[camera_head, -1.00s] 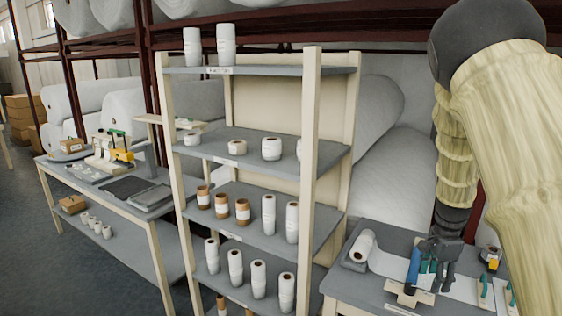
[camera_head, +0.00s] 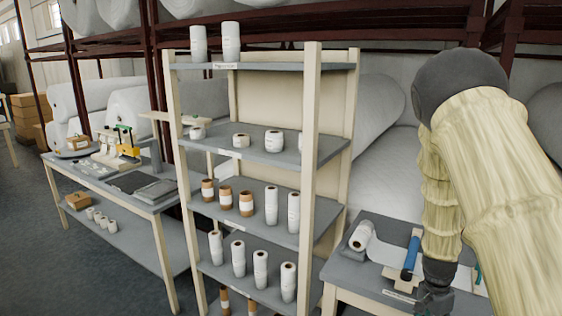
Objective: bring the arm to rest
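My arm comes in from the right side, in a pale cover with a dark joint at the top. My gripper (camera_head: 432,300) hangs low at the right, at the front of the grey table (camera_head: 343,268). Its fingers are dark and small near the bottom edge, so I cannot make out whether they are open or shut. No held thing shows. A blue-handled tool (camera_head: 411,253) stands in a pale holder just left of the gripper and looks apart from it.
A white roll (camera_head: 362,236) lies on the table with a sheet spread from it. A shelf rack (camera_head: 312,140) with several rolls stands left of the table. A workbench (camera_head: 158,212) with tools is farther left. Grey floor is open at the lower left.

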